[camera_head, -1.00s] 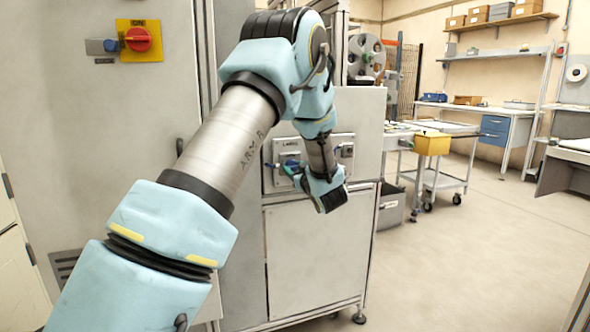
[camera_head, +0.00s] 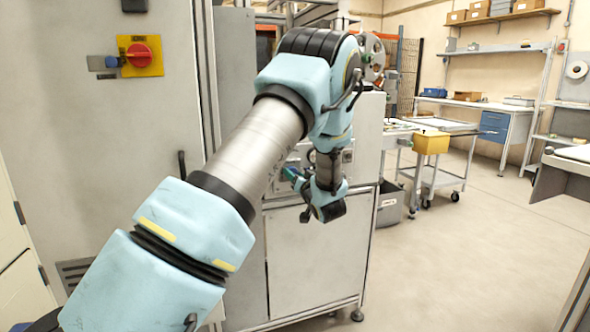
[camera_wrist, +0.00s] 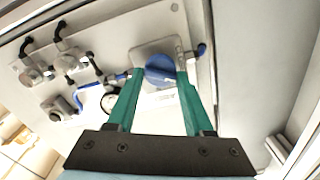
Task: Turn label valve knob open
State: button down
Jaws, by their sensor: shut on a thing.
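The blue valve knob (camera_wrist: 160,67) sits on a light square plate (camera_wrist: 142,52) on the valve panel (camera_wrist: 115,30) in the wrist view. My gripper (camera_wrist: 159,76) has its two green fingers on either side of the knob and is shut on it. A pale label strip lies just below the knob, too blurred to read. In the head view my gripper (camera_head: 291,174) is at the panel (camera_head: 284,158) on the machine front. My arm covers most of that panel and the knob there. The knob's exact angle is hard to tell.
In the wrist view, metal fittings (camera_wrist: 68,62), a blue tube (camera_wrist: 84,92) and a round gauge (camera_wrist: 109,102) lie left of the fingers. In the head view, a red switch (camera_head: 140,55) is on the tall cabinet. A yellow bin (camera_head: 431,144) hangs by a cart; the floor at right is clear.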

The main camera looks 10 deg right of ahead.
jog(key=m+p, duration=0.3)
jog(key=m, duration=0.2)
jog(key=m+p, duration=0.3)
jog(key=m, duration=0.3)
jog(key=shift+d+f+p, duration=0.15)
jog(key=shift+p, duration=0.15)
jog(key=shift+m, duration=0.3)
jog(key=shift+c, duration=1.5)
grip_release()
jog(key=s+d+b, duration=0.1)
jog(key=s, duration=0.9)
jog(key=shift+s+d+b, duration=0.15)
jog(key=shift+s+b, duration=0.2)
